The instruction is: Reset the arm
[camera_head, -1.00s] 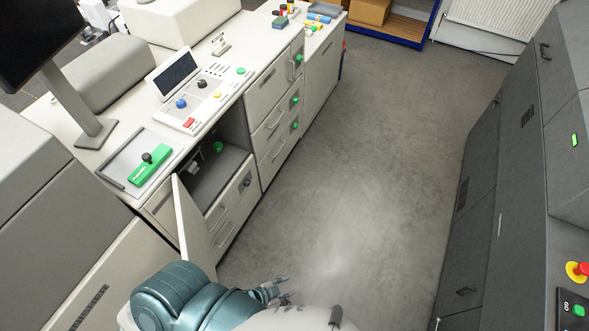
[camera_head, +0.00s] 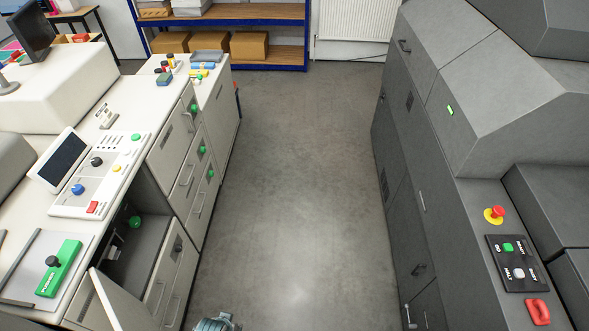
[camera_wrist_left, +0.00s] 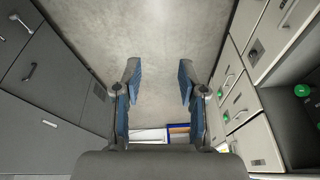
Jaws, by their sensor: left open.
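My left gripper (camera_wrist_left: 158,85) shows in the left wrist view. Its two blue-padded fingers are apart with nothing between them but grey floor. In the head view only a small teal piece of my arm shows at the bottom edge, and no gripper fingers are visible there. My right gripper is in neither view.
A white cabinet row (camera_head: 190,190) stands at left with its low door (camera_head: 120,300) open. A control panel (camera_head: 100,175) lies on top. A grey machine (camera_head: 420,190) with a button panel (camera_head: 517,263) stands at right. The floor (camera_head: 290,180) between is clear.

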